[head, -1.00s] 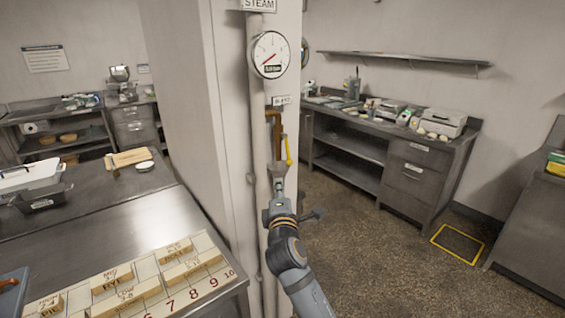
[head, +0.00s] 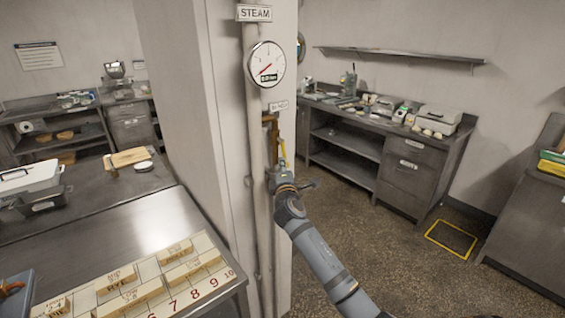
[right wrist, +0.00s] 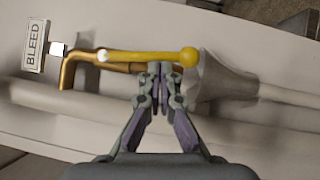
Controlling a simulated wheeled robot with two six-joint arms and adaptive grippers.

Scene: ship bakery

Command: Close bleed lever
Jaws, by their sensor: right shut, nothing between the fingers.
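The yellow bleed lever (head: 282,152) hangs down beside the brass pipe (head: 270,126) on the column. In the right wrist view the lever (right wrist: 145,56) runs along the brass pipe (right wrist: 68,72), from a pale pivot to a round yellow knob. The BLEED label (right wrist: 34,45) is beyond its pivot end. My right gripper (right wrist: 160,70) is shut and empty, its fingertips at the lever's side near the knob; I cannot tell whether they touch. In the head view my right gripper (head: 276,172) covers the lever's lower end. My left gripper is not in view.
A grey funnel (right wrist: 222,80) sits past the knob. A steam gauge (head: 266,63) is above on the vertical pipe (head: 257,150). A steel counter (head: 130,230) with a numbered board stands left of the column. Open floor (head: 390,240) lies to the right.

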